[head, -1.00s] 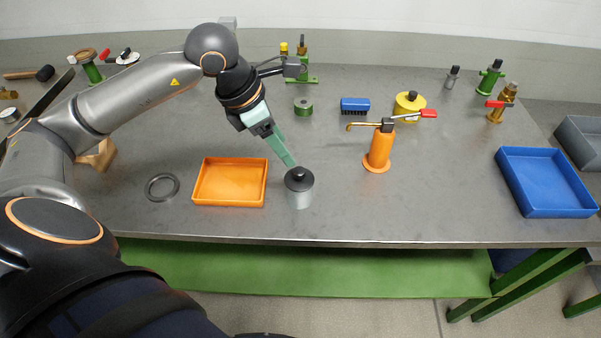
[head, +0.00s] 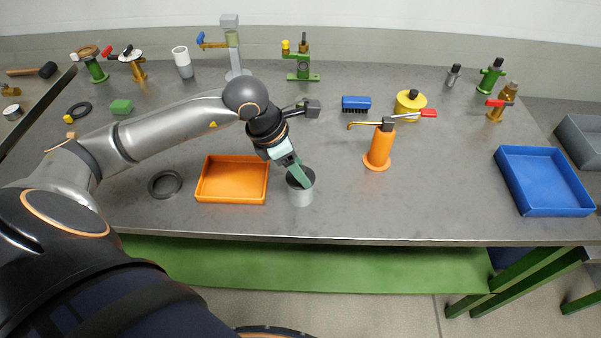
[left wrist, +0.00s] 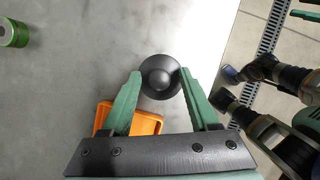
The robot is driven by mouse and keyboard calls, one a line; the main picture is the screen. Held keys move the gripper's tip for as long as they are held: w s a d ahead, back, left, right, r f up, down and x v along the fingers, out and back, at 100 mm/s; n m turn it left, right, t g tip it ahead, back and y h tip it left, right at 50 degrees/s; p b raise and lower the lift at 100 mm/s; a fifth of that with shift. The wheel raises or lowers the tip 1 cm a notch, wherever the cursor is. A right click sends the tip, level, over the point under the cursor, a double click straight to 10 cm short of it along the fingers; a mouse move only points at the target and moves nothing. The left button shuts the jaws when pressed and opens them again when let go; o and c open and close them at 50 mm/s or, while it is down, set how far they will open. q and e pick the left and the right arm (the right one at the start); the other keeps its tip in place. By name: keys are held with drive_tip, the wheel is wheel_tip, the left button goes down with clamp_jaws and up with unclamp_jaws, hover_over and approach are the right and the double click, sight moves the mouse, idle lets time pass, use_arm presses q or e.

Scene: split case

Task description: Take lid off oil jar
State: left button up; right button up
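The oil jar (head: 301,197) is a small grey can standing upright near the table's front edge, just right of the orange tray. Its dark round lid (left wrist: 160,65) with a central knob is seen from above in the left wrist view. My left gripper (head: 303,182) is over the jar, its green fingers pointing down and hiding part of the lid in the head view. In the left wrist view the fingers (left wrist: 160,76) are apart, one on each side of the lid and knob. Whether they touch it I cannot tell. I do not make out my right gripper.
The orange tray (head: 204,195) is left of the jar, with a dark ring (head: 165,184) beyond it. An orange pump oiler (head: 379,150) stands to the right. A blue tray (head: 543,208) is far right. The table between oiler and blue tray is clear.

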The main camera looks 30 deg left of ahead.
use_arm(q)
clamp_jaws()
drive_tip(key=shift+r, duration=0.1)
idle(0.5)
drive_tip(key=shift+r, duration=0.45)
wheel_tip(320, 180, up, 3)
drive_tip(key=shift+d+f+b, duration=0.15)
drive_tip(key=shift+f+b, duration=0.05)
drive_tip(key=shift+b, duration=0.3)
drive_tip(key=s+d+r+b, duration=0.5)
drive_tip(key=s+d+r, duration=0.4)
drive_tip(key=s, duration=0.1)
drive_tip(key=shift+s, duration=0.2)
